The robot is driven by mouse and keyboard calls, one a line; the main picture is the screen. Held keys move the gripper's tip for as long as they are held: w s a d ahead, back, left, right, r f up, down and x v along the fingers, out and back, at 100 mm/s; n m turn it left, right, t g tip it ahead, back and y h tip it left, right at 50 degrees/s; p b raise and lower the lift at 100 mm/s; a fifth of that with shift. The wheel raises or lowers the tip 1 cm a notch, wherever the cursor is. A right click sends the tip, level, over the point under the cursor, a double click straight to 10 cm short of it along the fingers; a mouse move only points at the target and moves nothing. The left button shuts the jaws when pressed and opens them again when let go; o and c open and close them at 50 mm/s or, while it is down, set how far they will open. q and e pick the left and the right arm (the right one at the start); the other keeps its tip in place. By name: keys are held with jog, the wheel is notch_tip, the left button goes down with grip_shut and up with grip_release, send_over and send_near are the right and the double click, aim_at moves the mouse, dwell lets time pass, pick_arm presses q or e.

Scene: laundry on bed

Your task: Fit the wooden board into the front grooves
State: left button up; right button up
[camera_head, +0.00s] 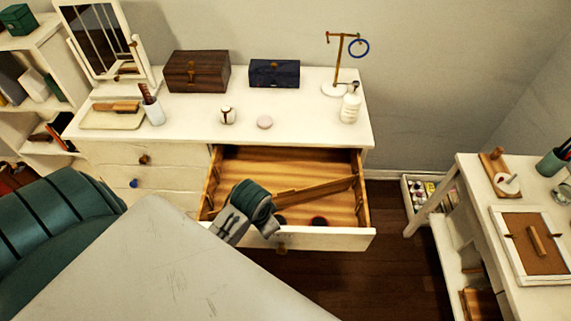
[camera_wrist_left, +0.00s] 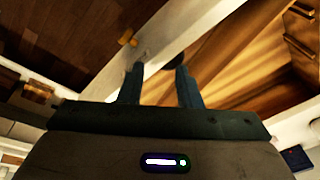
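The wooden board (camera_head: 318,190) lies slantwise in the open drawer (camera_head: 345,238) of the white dresser, its right end farther back than its left. Its left end is hidden behind my left gripper. Upright slots show on the drawer's left wall (camera_head: 212,180) and right wall (camera_head: 361,200); I cannot tell exactly which are the front grooves. My left gripper (camera_head: 268,228) is over the drawer's front left part. In the left wrist view its two dark fingers (camera_wrist_left: 160,78) stand apart beside the drawer's front panel, with nothing clearly between them. My right gripper is not in view.
Two dark round spots (camera_head: 319,221) show on the drawer floor. The dresser top carries a brown box (camera_head: 197,71), a blue box (camera_head: 274,73), a mirror (camera_head: 100,40) and a ring stand (camera_head: 338,65). A white side table (camera_head: 470,190) stands right, with dark floor between.

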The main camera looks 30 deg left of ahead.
aim_at(285, 198)
pick_arm(q)
jog(key=w+a+m+g, duration=0.2)
jog(key=w+m, duration=0.2)
jog(key=w, duration=1.1)
jog(key=shift+h, duration=0.3)
jog(key=f+p, duration=0.1)
jog(key=f, duration=0.2)
jog(key=f+p, duration=0.1)
jog(key=f, duration=0.2)
jog(key=a+f+p, duration=0.1)
jog(key=f, duration=0.1)
jog(key=shift+s+f, duration=0.1)
jog(key=shift+f, duration=0.3)
jog(key=shift+f+p, duration=0.3)
jog(key=shift+f, duration=0.4)
grip_shut()
